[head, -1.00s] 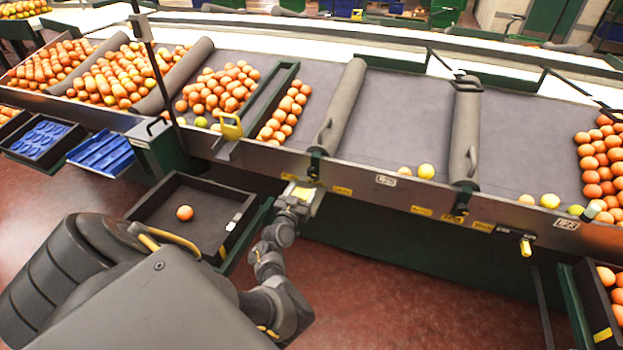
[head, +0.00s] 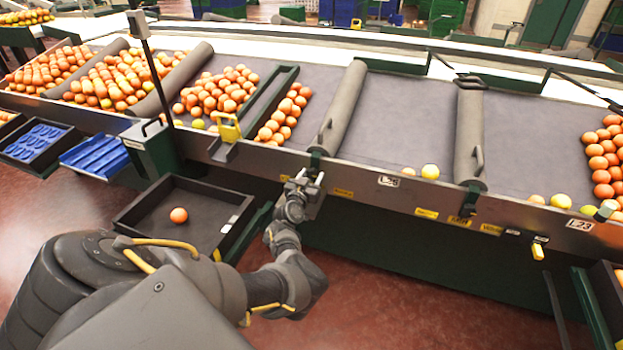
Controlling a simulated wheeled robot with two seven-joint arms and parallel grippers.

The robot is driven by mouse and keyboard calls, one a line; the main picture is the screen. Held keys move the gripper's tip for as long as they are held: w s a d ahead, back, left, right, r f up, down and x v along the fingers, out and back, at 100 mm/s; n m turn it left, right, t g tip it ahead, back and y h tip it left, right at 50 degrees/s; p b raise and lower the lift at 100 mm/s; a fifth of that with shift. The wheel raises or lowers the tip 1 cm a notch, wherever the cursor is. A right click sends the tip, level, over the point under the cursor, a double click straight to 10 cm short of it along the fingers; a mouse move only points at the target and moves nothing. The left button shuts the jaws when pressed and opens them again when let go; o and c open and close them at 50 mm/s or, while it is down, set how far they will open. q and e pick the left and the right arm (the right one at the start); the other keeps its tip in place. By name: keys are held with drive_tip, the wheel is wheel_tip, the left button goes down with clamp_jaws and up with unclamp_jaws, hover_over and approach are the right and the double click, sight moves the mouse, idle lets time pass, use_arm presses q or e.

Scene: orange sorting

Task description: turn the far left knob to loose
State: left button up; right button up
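My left gripper (head: 311,178) is at the front rail, just below the lower end of the left padded divider (head: 342,105). A dark clamp (head: 316,158) sits at that divider's foot, right above my gripper. Any knob there is hidden by the gripper or too small to make out. I cannot tell whether the fingers are apart, shut or touching anything. A similar dark clamp with a small knob (head: 464,207) hangs at the foot of the right padded divider (head: 468,130). A yellow lever (head: 538,251) is further right on the rail. My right gripper is not in view.
Oranges (head: 217,91) lie in groups on the sloped grey table (head: 405,115). A black tray (head: 195,230) with one orange (head: 178,215) is below the rail at left. A yellow handle (head: 229,129) stands on the rail. The floor below the rail's middle is clear.

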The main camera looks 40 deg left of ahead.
use_arm(q)
drive_tip(key=c, duration=0.7)
drive_tip(key=shift+n, duration=0.3)
drive_tip(key=n, duration=0.2)
drive_tip(key=shift+r+n+p, duration=0.1)
drive_tip(key=shift+n+p, duration=0.2)
drive_tip(key=shift+p, duration=0.1)
drive_tip(key=n+p, duration=0.1)
drive_tip(key=n, duration=0.3)
drive_tip(key=shift+r+n, duration=0.1)
drive_tip(key=shift+n, duration=0.3)
drive_tip(key=n+p, duration=0.1)
drive_tip(key=n, duration=0.4)
drive_tip(key=shift+n+p, duration=0.75)
drive_tip(key=shift+n, duration=1.65)
drive_tip(key=shift+a, duration=0.1)
